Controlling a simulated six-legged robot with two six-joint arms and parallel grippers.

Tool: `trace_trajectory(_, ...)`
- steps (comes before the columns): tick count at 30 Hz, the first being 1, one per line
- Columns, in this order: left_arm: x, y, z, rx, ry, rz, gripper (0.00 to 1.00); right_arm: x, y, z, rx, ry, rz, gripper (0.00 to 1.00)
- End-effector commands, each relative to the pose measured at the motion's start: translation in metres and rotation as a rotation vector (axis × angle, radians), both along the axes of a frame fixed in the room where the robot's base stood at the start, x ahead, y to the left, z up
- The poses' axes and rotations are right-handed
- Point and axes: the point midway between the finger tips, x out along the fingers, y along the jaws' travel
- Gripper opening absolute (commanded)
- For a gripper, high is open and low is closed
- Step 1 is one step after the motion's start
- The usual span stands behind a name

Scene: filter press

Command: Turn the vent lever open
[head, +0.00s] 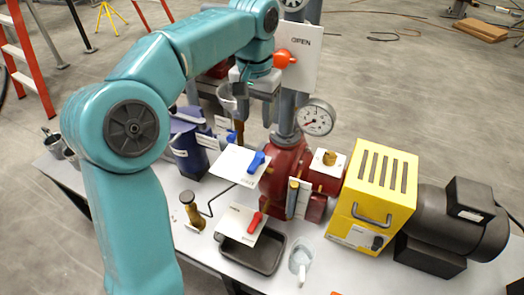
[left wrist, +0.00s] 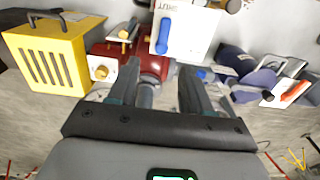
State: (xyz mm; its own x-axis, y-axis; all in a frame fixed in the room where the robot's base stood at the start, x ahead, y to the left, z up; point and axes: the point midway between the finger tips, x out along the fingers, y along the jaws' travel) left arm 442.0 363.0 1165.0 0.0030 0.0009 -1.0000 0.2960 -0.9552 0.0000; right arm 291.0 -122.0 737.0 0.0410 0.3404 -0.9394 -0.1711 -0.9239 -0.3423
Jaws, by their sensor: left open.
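A round orange knob (head: 283,58) sits against a tall white plate marked OPEN (head: 306,40), high beside the grey column. A blue lever (head: 257,162) lies on a white plate, and the left wrist view shows this blue lever (left wrist: 163,36) by the word SHUT. A red lever (head: 253,223) lies on a lower white plate. No readable label tells which is the vent lever. My left gripper (head: 254,92) is open, pointing down, beside the orange knob. In the left wrist view its fingers (left wrist: 160,92) stand apart, with the grey column partly between them in the picture.
A gauge (head: 316,117) and red pump body (head: 285,165) stand close on the right. A yellow box (head: 372,200) and dark motor (head: 450,225) are farther right. Blue parts (head: 188,145) stand left. A black tray (head: 255,255) sits at the front.

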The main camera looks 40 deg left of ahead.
Motion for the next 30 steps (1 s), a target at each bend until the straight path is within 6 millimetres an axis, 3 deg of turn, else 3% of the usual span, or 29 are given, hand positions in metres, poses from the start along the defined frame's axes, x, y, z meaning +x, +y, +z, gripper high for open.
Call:
trace_trajectory(2, -0.006, 0.004, 0.004, 0.003, 0.002, 0.009, 0.49, 0.0, 0.0, 0.0, 0.0, 0.0, 0.0, 0.43)
trace_trajectory(5, -0.01, 0.005, -0.006, 0.004, 0.007, 0.011, 0.49, 0.0, 0.0, -0.002, 0.0, 0.0, 0.0, 0.43)
trace_trajectory(21, -0.011, 0.001, -0.127, 0.001, 0.009, 0.007, 0.49, 0.0, 0.0, -0.008, 0.0, 0.0, 0.0, 0.43)
trace_trajectory(30, -0.007, 0.0, -0.155, 0.002, 0.004, 0.007, 0.49, 0.0, 0.0, -0.008, 0.0, 0.0, 0.0, 0.43)
